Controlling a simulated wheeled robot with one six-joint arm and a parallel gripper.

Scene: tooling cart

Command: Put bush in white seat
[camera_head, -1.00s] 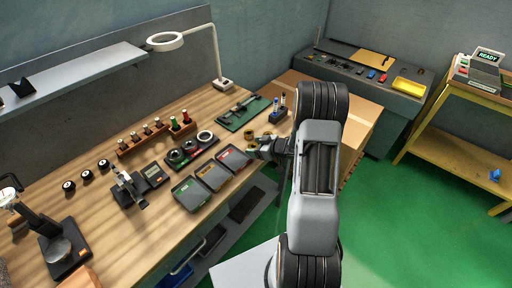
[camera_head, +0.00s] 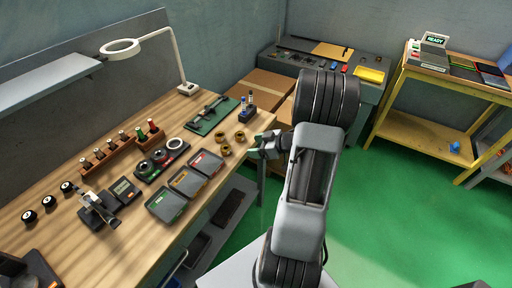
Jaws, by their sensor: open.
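Several small brass-coloured bushes stand loose on the wooden bench: a rear one (camera_head: 239,136), a left one (camera_head: 222,138) and a front one (camera_head: 225,151). A black holder (camera_head: 150,176) to their left has round seats in a row; the one at its right end has a white ring, the white seat (camera_head: 175,144). My gripper (camera_head: 257,147) is open at the bench's right edge, just right of the bushes. It appears empty, and its fingers are small and partly dark in this view.
Three grey bins (camera_head: 187,181) with coloured labels stand in front of the holder. A wooden rack (camera_head: 118,150) with several pegs is behind it. A ring lamp (camera_head: 120,48) overhangs the bench.

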